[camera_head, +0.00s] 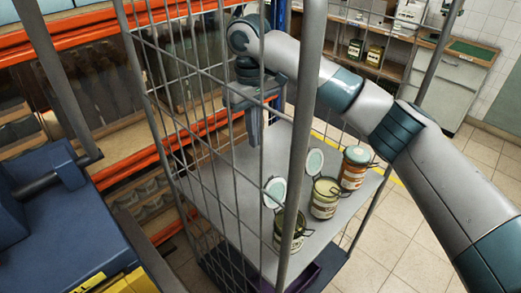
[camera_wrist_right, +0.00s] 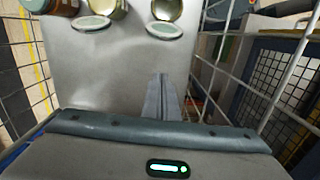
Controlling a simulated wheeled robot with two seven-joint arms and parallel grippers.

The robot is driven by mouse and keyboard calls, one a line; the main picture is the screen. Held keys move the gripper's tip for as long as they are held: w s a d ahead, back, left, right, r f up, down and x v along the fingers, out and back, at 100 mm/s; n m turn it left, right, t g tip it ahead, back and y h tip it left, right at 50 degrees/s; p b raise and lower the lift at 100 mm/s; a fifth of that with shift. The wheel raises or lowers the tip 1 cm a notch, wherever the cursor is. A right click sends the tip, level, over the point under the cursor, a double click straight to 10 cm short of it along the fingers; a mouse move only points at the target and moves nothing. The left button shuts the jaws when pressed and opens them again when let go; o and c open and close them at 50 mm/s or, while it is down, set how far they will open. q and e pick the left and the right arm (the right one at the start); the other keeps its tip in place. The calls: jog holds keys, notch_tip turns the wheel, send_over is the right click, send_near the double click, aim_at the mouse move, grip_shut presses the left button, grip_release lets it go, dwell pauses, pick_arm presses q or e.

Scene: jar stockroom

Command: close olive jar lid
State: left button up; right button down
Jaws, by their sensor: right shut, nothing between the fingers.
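Three glass jars stand on the grey shelf (camera_head: 222,190) of a wire cage trolley. The near jar (camera_head: 290,233) has dark greenish contents and its lid (camera_head: 275,190) stands open. The middle jar (camera_head: 325,199) is pale, its lid (camera_head: 314,161) also raised open. The far jar (camera_head: 353,170) has orange-red contents and a closed teal lid. I cannot tell surely which holds olives. In the right wrist view, the open lids (camera_wrist_right: 165,30) and (camera_wrist_right: 92,23) show near the top. My right gripper (camera_head: 254,142) is shut and empty, above the shelf, apart from the jars. My left gripper is not in view.
The trolley's wire side (camera_head: 160,110) and thick upright posts (camera_head: 303,120) stand around the shelf. Orange-beamed racking (camera_head: 110,175) is behind at left. A counter with jars (camera_head: 375,57) is at the back. The shelf left of the jars is bare.

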jog(key=s+d+f+p, duration=0.3)
jog(key=f+p, duration=0.2)
jog(key=f, duration=0.3)
jog(key=shift+p, duration=0.35)
jog(key=shift+f, duration=0.15)
dwell(0.4)
